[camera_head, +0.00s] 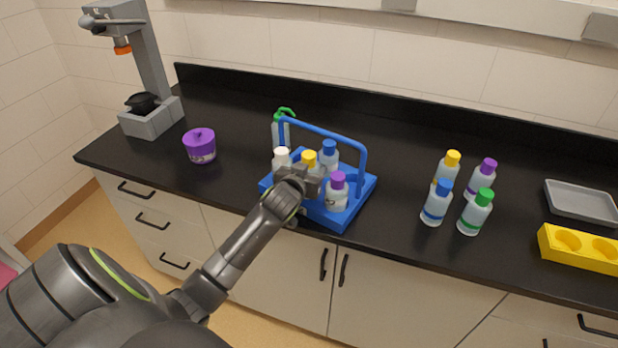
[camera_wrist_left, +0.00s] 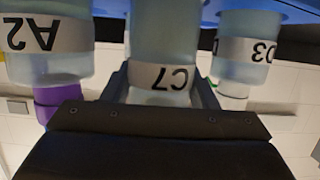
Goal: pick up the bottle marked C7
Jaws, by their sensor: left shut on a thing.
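The bottle marked C7 (camera_wrist_left: 162,45) is in the middle of the left wrist view, which is upside down. My left gripper (camera_wrist_left: 163,88) has one finger on each side of it and is shut on it. In the head view my left gripper (camera_head: 303,180) is at the front of the blue carrier (camera_head: 348,217), at a bottle with a yellow cap (camera_head: 309,158). Whether the bottle is off the carrier floor I cannot tell. A bottle marked A2 (camera_wrist_left: 45,45) and one marked D3 (camera_wrist_left: 246,50) flank it. My right gripper is not in view.
The carrier's handle arches (camera_head: 322,134) over the bottles. White-capped (camera_head: 282,156), blue-capped (camera_head: 329,152) and purple-capped (camera_head: 337,193) bottles crowd the gripper. Several bottles stand right, near a yellow block (camera_head: 575,258) and grey tray (camera_head: 580,203). A purple pot (camera_head: 200,147) stands left.

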